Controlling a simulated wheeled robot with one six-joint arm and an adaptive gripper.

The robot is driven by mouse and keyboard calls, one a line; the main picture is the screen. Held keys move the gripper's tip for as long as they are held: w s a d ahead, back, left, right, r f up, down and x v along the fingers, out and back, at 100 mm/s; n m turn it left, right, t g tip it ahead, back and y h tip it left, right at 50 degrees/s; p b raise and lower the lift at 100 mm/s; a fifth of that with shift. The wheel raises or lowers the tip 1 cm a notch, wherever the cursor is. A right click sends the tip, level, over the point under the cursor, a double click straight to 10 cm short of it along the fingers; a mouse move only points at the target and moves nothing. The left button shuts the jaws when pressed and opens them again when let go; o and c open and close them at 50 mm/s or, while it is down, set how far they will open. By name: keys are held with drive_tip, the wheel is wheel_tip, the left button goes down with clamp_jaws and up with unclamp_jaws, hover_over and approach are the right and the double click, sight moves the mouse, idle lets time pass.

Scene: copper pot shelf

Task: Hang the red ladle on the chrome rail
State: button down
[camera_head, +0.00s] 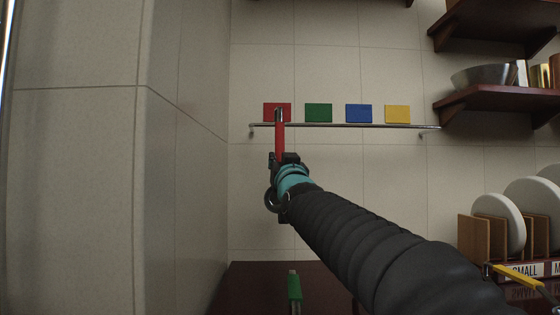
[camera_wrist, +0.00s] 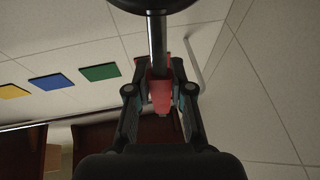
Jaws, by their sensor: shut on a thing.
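The red ladle shows its red handle (camera_head: 280,138) upright above my gripper (camera_head: 285,160) in the head view. The handle's top reaches in front of the red tile and crosses the chrome rail (camera_head: 340,125); I cannot tell whether it touches the rail. In the wrist view my gripper (camera_wrist: 161,90) is shut on the red handle (camera_wrist: 161,98). The ladle's metal shaft (camera_wrist: 157,45) runs up the picture to a dark round part at the top edge. The handle's hook end is too small to judge.
Red (camera_head: 270,111), green (camera_head: 318,113), blue (camera_head: 358,114) and yellow (camera_head: 397,114) tiles sit on the wall above the rail. A shelf (camera_head: 500,97) adjoins the rail's right end. A side wall (camera_head: 190,130) stands close left. A green-handled utensil (camera_head: 294,286) lies below.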

drive_tip(key=shift+f+b, duration=1.2)
drive_tip(key=shift+f, duration=0.3)
drive_tip(key=c, duration=1)
unclamp_jaws()
drive_tip(key=shift+o, duration=0.2)
drive_tip(key=v, duration=1.2)
